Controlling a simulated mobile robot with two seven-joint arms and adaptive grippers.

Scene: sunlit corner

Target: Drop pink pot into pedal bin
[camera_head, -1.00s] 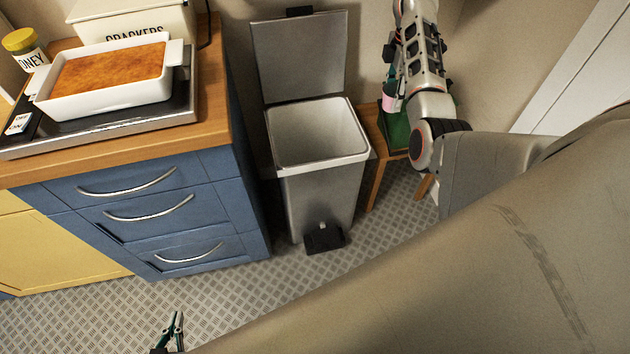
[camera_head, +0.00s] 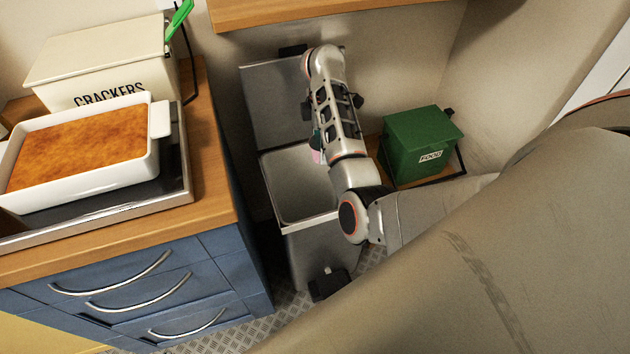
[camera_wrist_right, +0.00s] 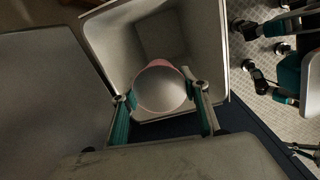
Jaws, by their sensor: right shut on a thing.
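The pedal bin (camera_head: 312,262) is a tall grey bin standing on the floor with its lid (camera_head: 272,105) tipped up behind it. My right gripper (camera_wrist_right: 161,94) is shut on the pink pot (camera_wrist_right: 160,90), its two teal-padded fingers on opposite sides of the rim. In the wrist view I look down on the pot's round pale inside and pink edge, with the bin's open mouth behind it. In the head view my right arm hides most of the pot (camera_head: 317,153), which shows over the bin's opening.
Blue drawers with a wooden counter (camera_head: 203,150) stand left of the bin, bearing a white baking dish (camera_head: 150,165) and a crackers box (camera_head: 100,62). A green food box (camera_head: 420,145) sits on a low wooden stand to the right. A wooden shelf (camera_head: 320,12) is above.

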